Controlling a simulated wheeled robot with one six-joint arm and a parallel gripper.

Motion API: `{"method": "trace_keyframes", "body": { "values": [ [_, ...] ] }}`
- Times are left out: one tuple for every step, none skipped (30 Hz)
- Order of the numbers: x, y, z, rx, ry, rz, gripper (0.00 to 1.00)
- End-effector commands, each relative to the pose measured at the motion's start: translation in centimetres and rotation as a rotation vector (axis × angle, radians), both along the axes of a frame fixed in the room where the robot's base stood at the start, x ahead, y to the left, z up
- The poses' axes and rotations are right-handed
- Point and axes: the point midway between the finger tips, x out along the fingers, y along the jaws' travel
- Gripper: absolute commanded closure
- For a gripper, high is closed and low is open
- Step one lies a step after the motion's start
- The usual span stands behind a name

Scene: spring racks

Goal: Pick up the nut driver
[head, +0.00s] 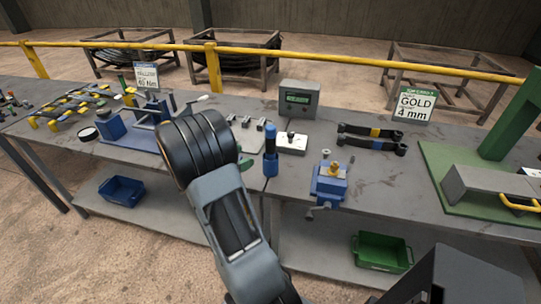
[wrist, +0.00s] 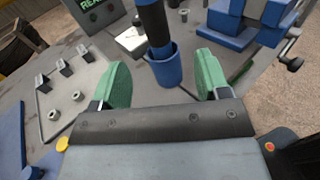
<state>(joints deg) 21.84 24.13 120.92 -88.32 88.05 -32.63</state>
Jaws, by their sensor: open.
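A blue-and-black upright tool, which looks like the nut driver (head: 270,141), stands in a blue cup-like holder (head: 271,167) near the front edge of the bench. In the wrist view the tool (wrist: 155,22) rises from the blue holder (wrist: 167,69), its top cut off by the frame. My gripper (wrist: 163,78) is open, its green-padded fingers wide apart and empty. The tool and holder show in the gap between them, seemingly a little beyond the fingertips.
A blue vise with a brass part (head: 331,180) stands right of the tool. Behind are a white box with a knob (head: 292,143) and a grey display box (head: 299,98). A plate with metal posts (wrist: 72,98) lies left.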

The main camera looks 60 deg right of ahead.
Motion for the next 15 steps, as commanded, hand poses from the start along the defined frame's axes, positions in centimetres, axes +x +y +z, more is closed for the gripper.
{"method": "trace_keyframes", "body": {
  "values": [
    [0.0,-0.7,-0.5,-0.012,0.027,0.005,0.31],
    [0.0,-1.1,-0.5,-0.018,0.039,0.009,0.31],
    [-0.1,-1.7,-0.6,-0.023,0.049,0.012,0.31],
    [-0.2,-2.2,-0.6,-0.025,0.054,0.013,0.31],
    [-0.4,-2.7,-0.6,-0.027,0.058,0.014,0.31],
    [-0.7,-3.4,-0.6,-0.027,0.060,0.014,0.31],
    [-0.9,-4.0,-0.5,-0.028,0.060,0.015,0.31],
    [-1.1,-4.5,-0.5,-0.027,0.059,0.016,0.31],
    [-1.3,-5.1,-0.5,-0.028,0.058,0.015,0.31],
    [-1.5,-5.6,-0.5,-0.028,0.058,0.016,0.31],
    [-1.7,-6.0,-0.5,-0.028,0.057,0.016,0.31],
    [-1.9,-6.6,-0.5,-0.027,0.057,0.017,0.31],
    [-2.0,-7.0,-0.5,-0.027,0.057,0.018,0.31],
    [-2.1,-7.3,-0.6,-0.027,0.057,0.017,0.31],
    [-2.3,-7.7,-0.6,-0.027,0.057,0.018,0.31]
  ]
}}
